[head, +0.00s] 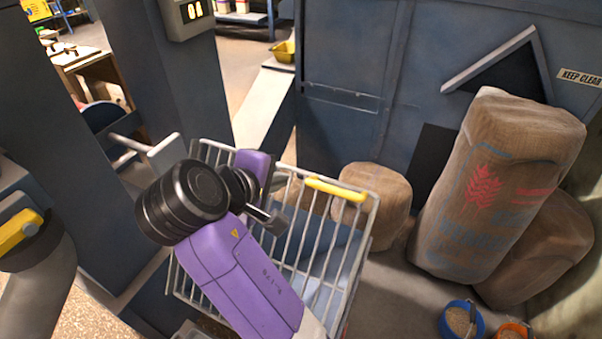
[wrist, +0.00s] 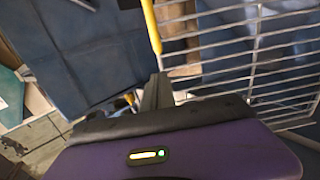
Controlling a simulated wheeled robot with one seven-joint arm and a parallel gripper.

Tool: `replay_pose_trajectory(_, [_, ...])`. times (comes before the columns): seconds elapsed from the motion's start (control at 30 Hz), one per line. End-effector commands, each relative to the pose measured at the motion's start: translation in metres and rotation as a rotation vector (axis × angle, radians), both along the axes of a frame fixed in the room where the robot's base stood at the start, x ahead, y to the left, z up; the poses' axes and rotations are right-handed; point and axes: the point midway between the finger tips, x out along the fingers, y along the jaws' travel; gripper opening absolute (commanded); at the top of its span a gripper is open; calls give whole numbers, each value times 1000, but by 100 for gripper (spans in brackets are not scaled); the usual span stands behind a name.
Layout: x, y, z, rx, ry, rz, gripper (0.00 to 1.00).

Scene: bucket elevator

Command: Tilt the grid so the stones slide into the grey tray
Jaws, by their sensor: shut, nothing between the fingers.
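The wire grid (head: 345,270) stands behind and beside my arm, with a yellow handle (head: 335,190) on its far top edge. In the wrist view the grid's bars (wrist: 255,45) fill the upper right, and the yellow handle (wrist: 151,25) comes down close to my fingertips. My gripper (head: 275,217) is shut and empty. Its fingers also show in the wrist view (wrist: 157,92), just below the handle's end; I cannot tell if they touch. My arm hides part of the grid. I cannot make out any stones or clearly identify the grey tray.
A large upright sack (head: 500,190) and a smaller sack (head: 380,200) stand right of the grid. A blue bucket (head: 461,320) and an orange bucket (head: 514,331) are at the lower right. A blue post (head: 185,85) rises to the left. Some floor is bare before the sacks.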

Motion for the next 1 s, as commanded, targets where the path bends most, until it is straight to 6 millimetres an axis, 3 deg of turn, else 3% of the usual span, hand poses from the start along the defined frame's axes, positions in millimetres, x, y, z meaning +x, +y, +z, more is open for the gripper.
replay_pose_trajectory(0.5, [73,-28,-56,-1,1,-3,0])
replay_pose_trajectory(0.73, [90,-33,-70,2,-1,0,0])
replay_pose_trajectory(1.0, [92,-34,-73,3,-2,0,0])
